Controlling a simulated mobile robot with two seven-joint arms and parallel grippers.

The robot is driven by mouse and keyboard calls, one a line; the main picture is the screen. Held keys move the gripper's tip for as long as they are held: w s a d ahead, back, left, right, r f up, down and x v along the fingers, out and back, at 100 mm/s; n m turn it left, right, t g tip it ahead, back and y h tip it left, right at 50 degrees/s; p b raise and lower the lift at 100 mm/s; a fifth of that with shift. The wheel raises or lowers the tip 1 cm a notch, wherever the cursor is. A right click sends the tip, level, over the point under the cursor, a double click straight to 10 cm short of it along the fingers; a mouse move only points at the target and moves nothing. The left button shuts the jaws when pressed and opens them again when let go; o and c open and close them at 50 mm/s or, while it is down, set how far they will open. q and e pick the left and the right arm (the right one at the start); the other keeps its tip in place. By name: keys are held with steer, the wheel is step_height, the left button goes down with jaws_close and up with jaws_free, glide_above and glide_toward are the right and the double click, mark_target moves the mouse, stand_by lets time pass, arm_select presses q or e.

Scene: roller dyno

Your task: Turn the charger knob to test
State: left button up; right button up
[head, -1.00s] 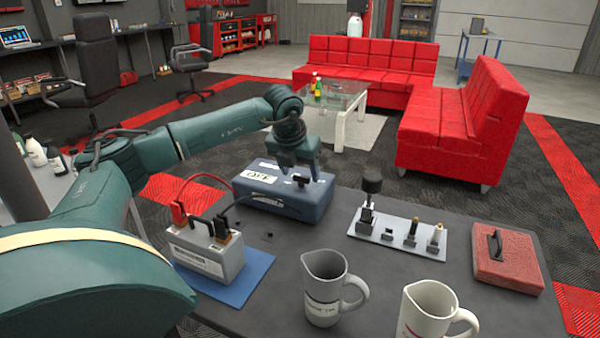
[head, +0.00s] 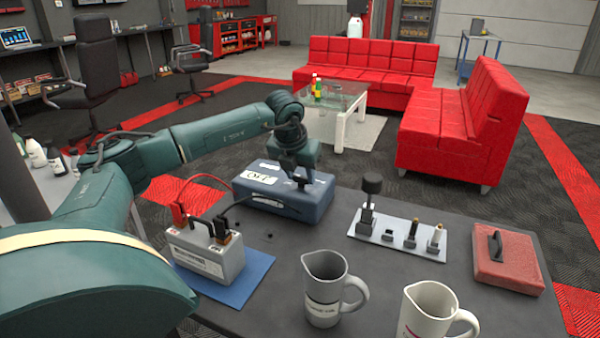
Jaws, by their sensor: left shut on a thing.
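The charger (head: 283,200) is a blue-grey box with white labels on its top, near the back left of the dark table. Its dark knob (head: 302,182) sits on the top toward the right. My left gripper (head: 300,176) points down over that spot and is shut on the knob; its fingers are small and partly merge with it. The knob's setting cannot be read at this size. A grey battery (head: 207,254) with red and black clamps and leads stands on a blue mat in front of the charger. My right gripper is not in view.
Two mugs, a grey one (head: 324,290) and a pale one (head: 428,312), stand at the front of the table (head: 385,277). A light tray (head: 375,239) with several small tools lies right of the charger. A red block (head: 507,262) with a black handle sits at the right.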

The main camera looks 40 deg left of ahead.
arm_select(q)
steer(key=shift+m, duration=0.4)
steer(key=m, duration=0.1)
steer(key=m+h+p, duration=0.1)
steer(key=m, duration=0.1)
steer(key=m+h+p, duration=0.1)
steer(key=shift+a+r+m, duration=0.1)
steer(key=shift+a+m, duration=0.15)
steer(key=shift+m, duration=0.05)
steer(key=m+h+p, duration=0.1)
steer(key=m, duration=0.1)
steer(key=m+h+p, duration=0.1)
steer(key=m, duration=0.2)
steer(key=shift+w+a+g, duration=0.1)
steer(key=shift+a+g, duration=0.1)
steer(key=shift+g, duration=0.1)
steer(key=shift+m, duration=0.4)
steer(key=o, duration=1)
steer(key=v, duration=1.3)
steer(key=shift+a, duration=0.1)
